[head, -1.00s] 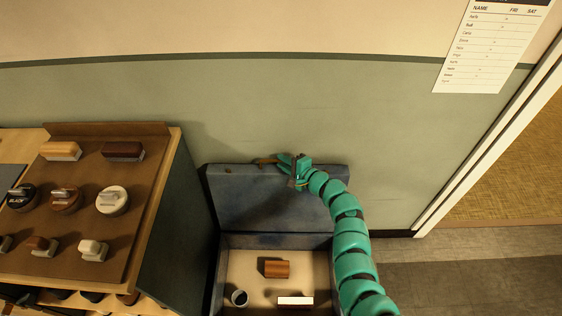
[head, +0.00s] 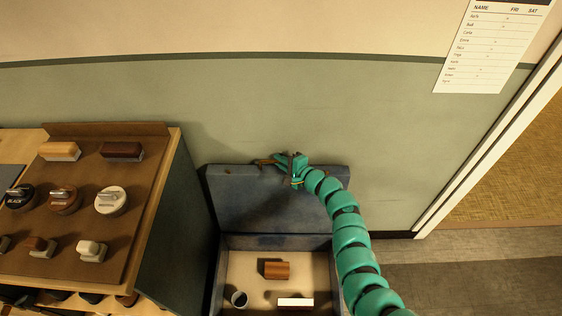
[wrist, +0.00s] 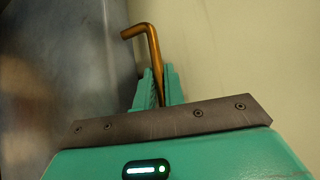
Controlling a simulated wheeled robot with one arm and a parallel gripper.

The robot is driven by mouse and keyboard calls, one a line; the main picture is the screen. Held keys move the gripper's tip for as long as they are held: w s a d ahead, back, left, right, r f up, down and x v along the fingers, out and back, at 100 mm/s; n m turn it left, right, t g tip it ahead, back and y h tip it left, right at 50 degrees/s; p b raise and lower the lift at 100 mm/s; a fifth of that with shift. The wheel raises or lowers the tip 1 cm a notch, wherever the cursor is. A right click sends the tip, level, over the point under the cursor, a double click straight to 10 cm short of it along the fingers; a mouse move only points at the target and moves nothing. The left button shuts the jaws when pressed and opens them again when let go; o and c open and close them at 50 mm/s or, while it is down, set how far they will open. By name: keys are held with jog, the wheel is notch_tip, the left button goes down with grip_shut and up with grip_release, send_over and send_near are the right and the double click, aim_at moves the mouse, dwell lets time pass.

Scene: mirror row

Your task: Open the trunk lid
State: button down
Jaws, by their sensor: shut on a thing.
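The trunk (head: 218,250) stands on the floor against the green wall. Its blue-grey lid (head: 250,212) is raised and leans back near the wall, so the inside shows. My gripper (head: 285,161) is at the lid's top edge. In the wrist view my gripper (wrist: 160,88) is shut on a bent copper-coloured handle (wrist: 152,45), which sticks up from between the fingers. The lid's blurred surface (wrist: 60,60) fills the left of that view. How the handle joins the lid is hidden.
Inside the trunk are a brown wooden block (head: 276,270), a small cup (head: 239,299) and a white-topped brush (head: 295,302). A bench with brushes and tins on a brown board (head: 100,185) stands close at left. Bare floor (head: 440,280) lies at right.

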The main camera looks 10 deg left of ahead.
jog(key=shift+s, duration=0.1)
jog(key=shift+s+a+r, duration=0.1)
jog(key=shift+s+r, duration=0.05)
jog(key=shift+s, duration=0.4)
jog(key=shift+s+d+r+n+t+y+b, duration=0.15)
jog(key=shift+s+n+y+b, duration=0.1)
jog(key=shift+s, duration=0.45)
jog(key=shift+s+d+r+n+t+y+b, duration=0.15)
jog(key=shift+s+b, duration=0.1)
jog(key=shift+s, duration=0.4)
jog(key=s+d+n+t+y+b, duration=0.1)
jog(key=s+d+b, duration=0.1)
jog(key=s+b, duration=0.5)
jog(key=s, duration=0.3)
jog(key=shift+s+f+n+y, duration=0.2)
jog(key=shift+s+n+y, duration=0.1)
jog(key=shift+n, duration=0.1)
jog(key=shift+d, duration=0.1)
